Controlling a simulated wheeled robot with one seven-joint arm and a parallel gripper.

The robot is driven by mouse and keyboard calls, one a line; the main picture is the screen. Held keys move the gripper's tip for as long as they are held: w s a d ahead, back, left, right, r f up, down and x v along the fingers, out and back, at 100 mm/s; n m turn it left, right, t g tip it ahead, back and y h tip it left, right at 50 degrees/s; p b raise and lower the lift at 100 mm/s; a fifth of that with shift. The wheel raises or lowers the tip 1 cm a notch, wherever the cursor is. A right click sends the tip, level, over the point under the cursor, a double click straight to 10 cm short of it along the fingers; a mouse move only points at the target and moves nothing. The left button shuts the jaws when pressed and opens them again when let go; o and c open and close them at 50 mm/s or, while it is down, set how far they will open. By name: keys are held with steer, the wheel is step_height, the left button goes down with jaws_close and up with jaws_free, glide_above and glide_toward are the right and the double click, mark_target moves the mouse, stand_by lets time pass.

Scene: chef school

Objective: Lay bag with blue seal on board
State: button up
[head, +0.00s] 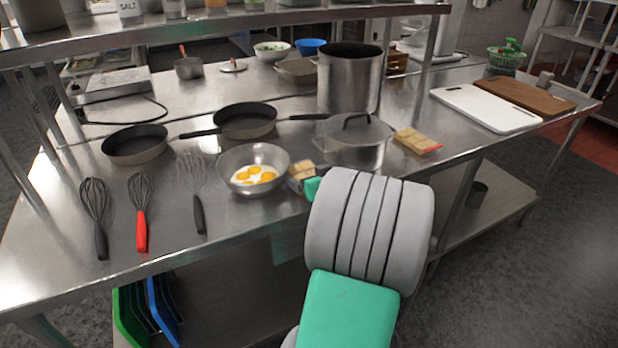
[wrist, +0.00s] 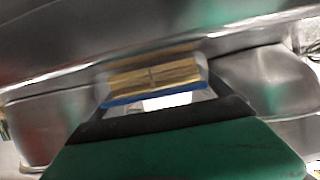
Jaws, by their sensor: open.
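The bag with the blue seal (wrist: 152,76) lies just ahead of my open gripper (wrist: 160,108) in the wrist view, its blue edge facing me. It looks yellowish-tan inside clear wrapping. In the head view the bag (head: 298,172) shows only partly, between the egg bowl and the lidded pot. My teal gripper (head: 313,188) is right beside it there, and my arm hides the rest. I cannot tell whether the fingers touch the bag. A white board (head: 487,108) and a brown wooden board (head: 526,94) lie at the right end of the counter.
A similar bag with a red seal (head: 417,141) lies right of the lidded pot (head: 354,145). The bowl with eggs (head: 255,170) is left of my gripper. A tall pot (head: 349,80) stands behind. The white board's top is bare. A shelf (head: 220,22) overhangs the counter's back.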

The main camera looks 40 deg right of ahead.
steer(key=c, duration=1.4)
steer(key=shift+o, duration=0.2)
steer(key=shift+r, duration=0.1)
